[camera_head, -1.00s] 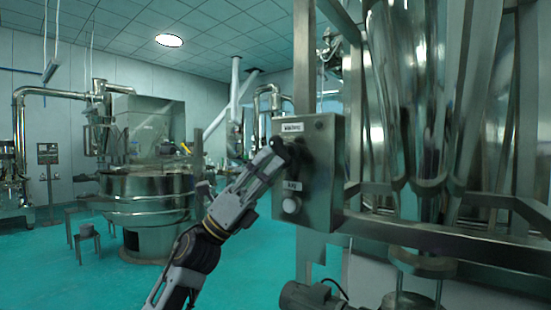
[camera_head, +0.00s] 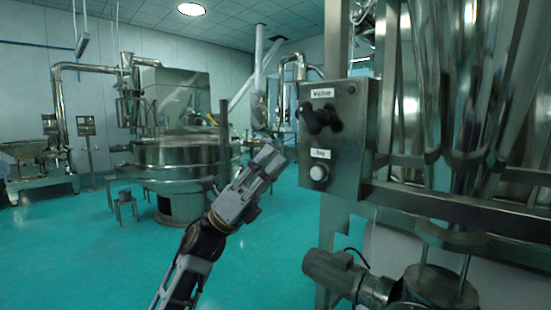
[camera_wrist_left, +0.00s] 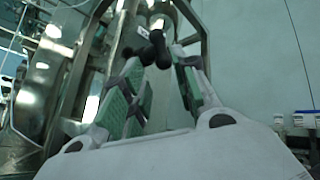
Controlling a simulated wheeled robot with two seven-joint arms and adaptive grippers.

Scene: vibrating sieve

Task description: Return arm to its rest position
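My left arm rises from the bottom, and its grey left gripper (camera_head: 268,158) points up and right, left of the control box (camera_head: 350,105). The box carries a black knob (camera_head: 320,118) under a "Valve" label and a pale round button (camera_head: 318,173) under a lower label. The gripper is apart from both in the head view. In the left wrist view the green-padded fingers of the left gripper (camera_wrist_left: 160,75) stand spread with empty space between them. The black knob (camera_wrist_left: 155,50) shows beyond the fingertips. My right gripper is not in view.
A metal frame and shiny vessels stand behind and right of the box. A motor (camera_head: 345,277) sits below it. A round sieve machine (camera_head: 180,160) stands back left, with a small stool (camera_head: 125,207) beside it. The green floor (camera_head: 90,260) is open at left.

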